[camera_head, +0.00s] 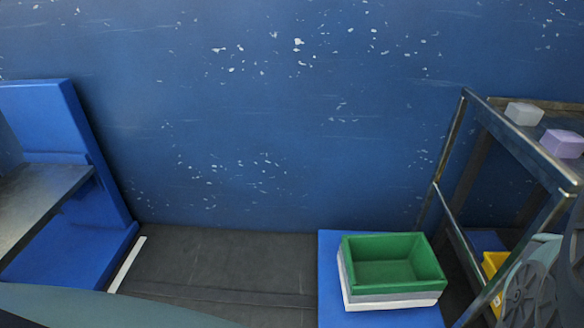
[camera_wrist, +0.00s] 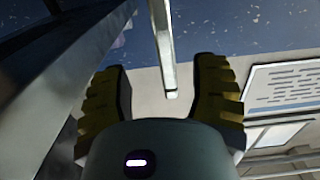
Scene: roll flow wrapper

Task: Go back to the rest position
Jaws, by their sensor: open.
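My gripper (camera_wrist: 162,75) shows in the wrist view. Its two ridged, dark yellow fingers are wide apart, and nothing is held between them. A pale metal bar (camera_wrist: 164,45) shows in the gap between the fingers; I cannot tell how far beyond them it is. The gripper's fingers cannot be made out in the head view.
A metal rack (camera_head: 450,160) stands at the right, with a grey block (camera_head: 524,113) and a purple block (camera_head: 562,143) on top. A metal surface (camera_head: 40,200) is at left. The middle floor (camera_head: 220,265) is clear.

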